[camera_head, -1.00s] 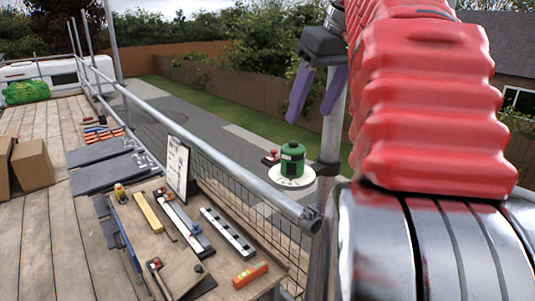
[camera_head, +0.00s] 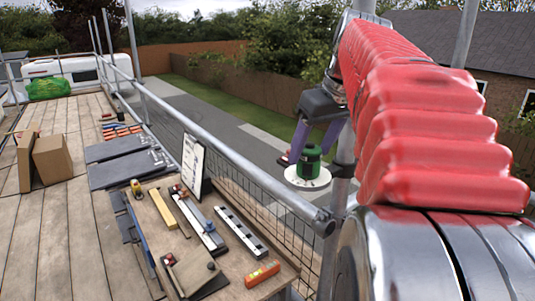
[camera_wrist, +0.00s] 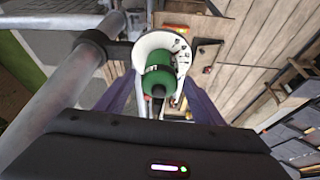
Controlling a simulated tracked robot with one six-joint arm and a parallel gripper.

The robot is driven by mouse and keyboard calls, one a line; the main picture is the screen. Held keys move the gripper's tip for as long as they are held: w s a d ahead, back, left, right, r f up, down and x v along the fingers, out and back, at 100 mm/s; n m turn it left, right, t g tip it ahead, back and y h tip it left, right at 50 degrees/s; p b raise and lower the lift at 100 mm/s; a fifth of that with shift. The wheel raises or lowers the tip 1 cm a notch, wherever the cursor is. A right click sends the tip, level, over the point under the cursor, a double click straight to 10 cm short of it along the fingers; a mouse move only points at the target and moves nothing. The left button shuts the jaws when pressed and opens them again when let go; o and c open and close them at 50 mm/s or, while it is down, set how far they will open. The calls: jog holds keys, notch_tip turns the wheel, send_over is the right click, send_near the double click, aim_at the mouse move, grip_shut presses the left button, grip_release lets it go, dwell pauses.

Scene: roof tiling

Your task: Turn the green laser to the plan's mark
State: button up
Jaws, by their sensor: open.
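The green laser (camera_head: 310,161) is a squat green cylinder on a round white dial plate (camera_head: 306,177), fixed beside the scaffold post. My gripper (camera_head: 309,146) has purple fingers that hang open, one on either side of the laser's upper part in the head view. In the wrist view the laser (camera_wrist: 158,82) lies ahead between the fingers, with dark marks on the dial (camera_wrist: 178,48) around it. I cannot tell whether the fingers touch it. A clipboard with a white sheet (camera_head: 193,165) leans on the bench; its writing is too small to read.
A scaffold rail (camera_head: 230,165) and upright post (camera_head: 341,165) stand close to the laser. Slates (camera_head: 128,168) and cardboard boxes (camera_head: 52,158) lie on the boards to the left.

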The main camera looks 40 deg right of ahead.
jog(key=shift+x, duration=1.15)
jog(key=shift+c, duration=0.5)
jog(key=c, duration=0.9)
jog(key=shift+c, duration=0.2)
jog(key=shift+n, duration=0.3)
jog(key=shift+n+y, duration=0.7)
jog(key=shift+n, duration=0.9)
